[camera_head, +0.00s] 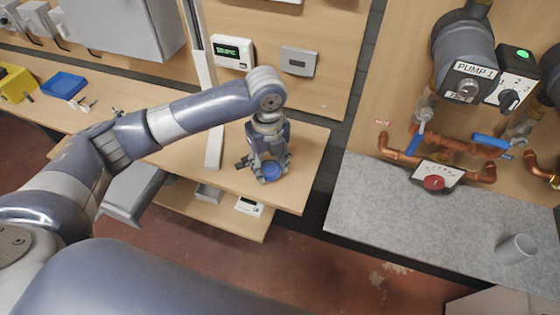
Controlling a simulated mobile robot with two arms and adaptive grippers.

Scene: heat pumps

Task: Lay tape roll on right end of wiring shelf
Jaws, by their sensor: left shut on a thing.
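My left gripper (271,169) points down at the right end of the wooden wiring shelf (308,150). It is shut on the blue tape roll (271,172), a small round piece seen between the fingertips. The fingers hide part of the roll. I cannot tell whether the roll touches the wood or hangs just above it. My right gripper is not in view.
A blue tray (63,84) and a yellow box (17,84) stand at the far left. A lower shelf holds a white device (249,206). A gap separates the wood from the grey counter (385,215), which bears a metal cup (516,249). Bare wood surrounds the gripper.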

